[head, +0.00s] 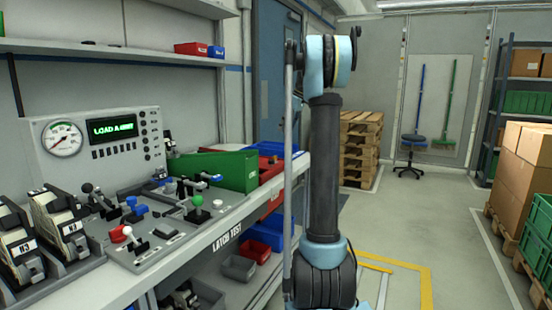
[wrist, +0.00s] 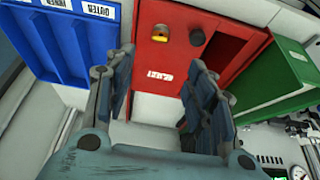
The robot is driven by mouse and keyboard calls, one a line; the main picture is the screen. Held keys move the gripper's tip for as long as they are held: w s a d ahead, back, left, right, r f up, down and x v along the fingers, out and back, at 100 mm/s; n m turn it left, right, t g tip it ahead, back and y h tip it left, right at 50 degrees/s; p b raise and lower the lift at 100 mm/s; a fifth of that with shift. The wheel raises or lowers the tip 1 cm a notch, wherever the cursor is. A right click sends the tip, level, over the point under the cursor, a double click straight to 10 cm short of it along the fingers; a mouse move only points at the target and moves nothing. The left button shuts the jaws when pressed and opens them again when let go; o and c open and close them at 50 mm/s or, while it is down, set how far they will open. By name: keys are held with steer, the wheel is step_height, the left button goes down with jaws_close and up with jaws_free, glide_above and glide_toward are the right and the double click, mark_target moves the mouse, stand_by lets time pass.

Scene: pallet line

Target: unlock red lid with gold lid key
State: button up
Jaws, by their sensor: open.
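The red box with its red lid (wrist: 178,62) lies ahead of my gripper (wrist: 160,64) in the wrist view. A small gold piece (wrist: 160,33), which looks like the lid key, is on the lid's far part, beside a dark round knob (wrist: 196,37). I cannot tell whether it sits in a lock. My gripper is open and empty, its fingers apart and pointing toward the lid, short of the gold piece. In the head view part of the red box (head: 298,167) shows beside my arm; the gripper is not clearly seen there.
A blue divided bin (wrist: 62,45) stands left of the red box in the wrist view, and a green bin (wrist: 277,75) right of it. In the head view the green bin (head: 228,170) stands on the bench behind a panel with levers (head: 165,220). Open floor lies right of my arm.

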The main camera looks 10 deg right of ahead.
mark_target(275, 156)
steer(key=x, duration=1.6)
steer(key=shift+s+d, duration=0.15)
